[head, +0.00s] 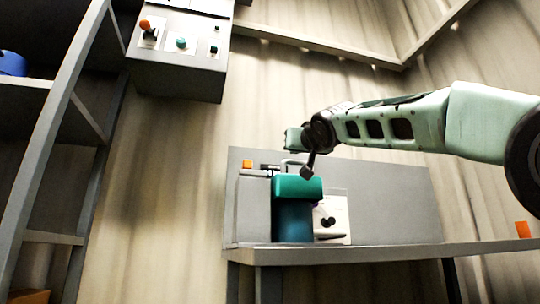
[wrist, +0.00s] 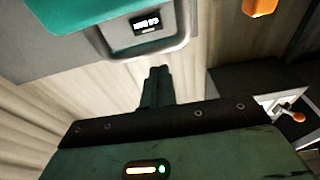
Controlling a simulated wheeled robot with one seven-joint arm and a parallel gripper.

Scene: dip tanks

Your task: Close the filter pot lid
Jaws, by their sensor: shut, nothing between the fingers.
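The filter pot (head: 294,220) is a blue-teal vessel standing on the bench. A brighter teal lid (head: 298,187) shows at its top; I cannot tell from here whether it is fully seated. My gripper (head: 306,174) is just above the lid, pointing down, its fingers shut and empty. In the wrist view the shut fingers (wrist: 157,74) point toward a grey rounded frame with a small display (wrist: 147,22), beside a teal surface (wrist: 75,18) that looks like the lid. Contact between fingers and lid cannot be made out.
The bench (head: 390,250) has a grey back panel (head: 390,195) and a white plate with a black knob (head: 333,222) right of the pot. A control box (head: 180,60) hangs on the wall at upper left. A shelf rack (head: 45,150) stands at left.

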